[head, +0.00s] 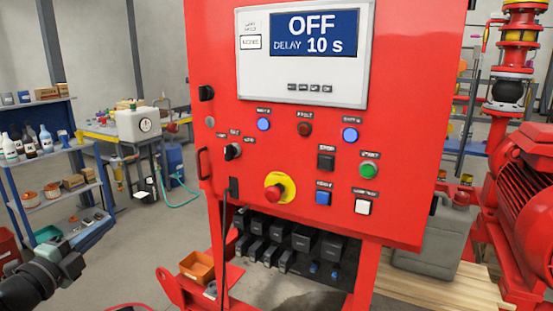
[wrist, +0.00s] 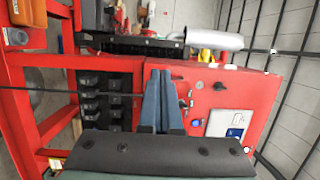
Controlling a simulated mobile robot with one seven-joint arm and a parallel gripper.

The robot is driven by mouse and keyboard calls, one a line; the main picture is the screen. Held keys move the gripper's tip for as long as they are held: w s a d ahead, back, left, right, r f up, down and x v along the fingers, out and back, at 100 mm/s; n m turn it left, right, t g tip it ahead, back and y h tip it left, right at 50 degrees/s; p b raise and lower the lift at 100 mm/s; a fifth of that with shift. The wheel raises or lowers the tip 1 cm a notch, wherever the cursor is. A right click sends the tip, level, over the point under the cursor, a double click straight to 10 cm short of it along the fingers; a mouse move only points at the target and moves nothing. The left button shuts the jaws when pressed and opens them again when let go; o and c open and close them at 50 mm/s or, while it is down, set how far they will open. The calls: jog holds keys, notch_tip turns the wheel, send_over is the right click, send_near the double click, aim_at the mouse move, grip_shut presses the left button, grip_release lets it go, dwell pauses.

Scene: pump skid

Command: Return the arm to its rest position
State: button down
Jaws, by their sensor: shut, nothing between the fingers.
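My gripper (wrist: 159,76) shows in the wrist view with its two blue-grey fingers together and nothing between them. It is apart from the red control panel (head: 400,120), which lies beyond the fingertips. The panel also shows in the wrist view (wrist: 250,92), turned on its side. Part of my arm (head: 42,278) is at the lower left of the head view, left of the panel. The fingers cannot be made out in the head view. The panel's display (head: 314,36) reads OFF and DELAY 10 s.
A blue shelf (head: 75,150) with bottles and bins stands at the left, near my arm. A workbench with a white container (head: 138,126) is behind it. An orange bin (head: 197,266) sits low by the red frame. A red motor (head: 525,185) is at the right.

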jog(key=w+d+r+n+t+p, duration=0.1)
jog(key=w+d+r+n+t, duration=0.15)
jog(key=d+r, duration=0.7)
jog(key=w+d+r+n+t+p, duration=0.1)
jog(key=w+d+r+t, duration=0.25)
jog(key=d+r, duration=0.6)
jog(key=s+d+r+n+t+y+p, duration=0.1)
jog(key=s+d+r+n+t+y, duration=0.2)
jog(key=r, duration=0.5)
jog(key=s+d+r+n+y+p, duration=0.2)
jog(key=s+d+r+n, duration=0.1)
jog(key=s+r+n, duration=0.3)
jog(key=s+d+r+n+p, duration=0.1)
jog(key=s+d+r+n, duration=0.1)
jog(key=s, duration=0.5)
jog(key=s+d+r+n, duration=0.3)
jog(key=s+d+r, duration=0.1)
jog(key=s, duration=0.3)
jog(key=s+d+r+n+h+p, duration=0.1)
jog(key=s+d+r+n, duration=0.2)
jog(key=s+d, duration=0.2)
jog(key=s, duration=0.2)
jog(key=shift+s+p, duration=0.35)
jog(key=shift+s, duration=0.05)
